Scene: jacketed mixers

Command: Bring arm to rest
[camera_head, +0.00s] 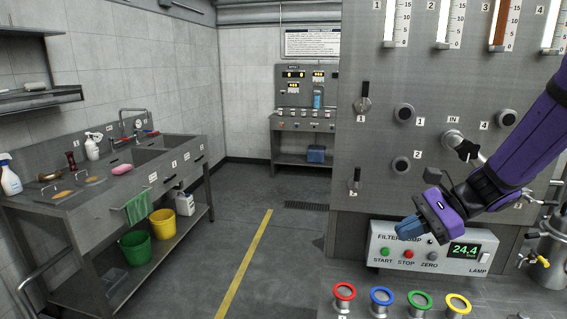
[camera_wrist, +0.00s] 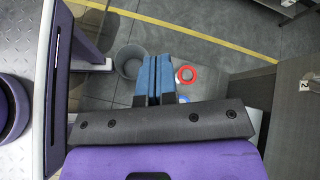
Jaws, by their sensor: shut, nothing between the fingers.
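My purple arm reaches in from the right edge of the head view. My gripper (camera_head: 408,230) hangs in front of the filter pump box (camera_head: 384,259), its blue fingers pointing down and left. In the wrist view my gripper (camera_wrist: 155,66) shows its two blue fingers close together, with nothing held between them. Below the fingertips in the head view stand a red ring (camera_head: 344,291) and a blue ring (camera_head: 382,296), apart from the gripper. The wrist view also shows a red ring (camera_wrist: 187,74) just right of the fingers.
The grey panel (camera_head: 385,150) with knobs and gauges stands close behind my arm. Green (camera_head: 419,299) and yellow (camera_head: 458,303) rings stand at the front. A steel sink bench (camera_head: 190,160) is at the left. The floor with a yellow line (camera_head: 245,262) is clear between.

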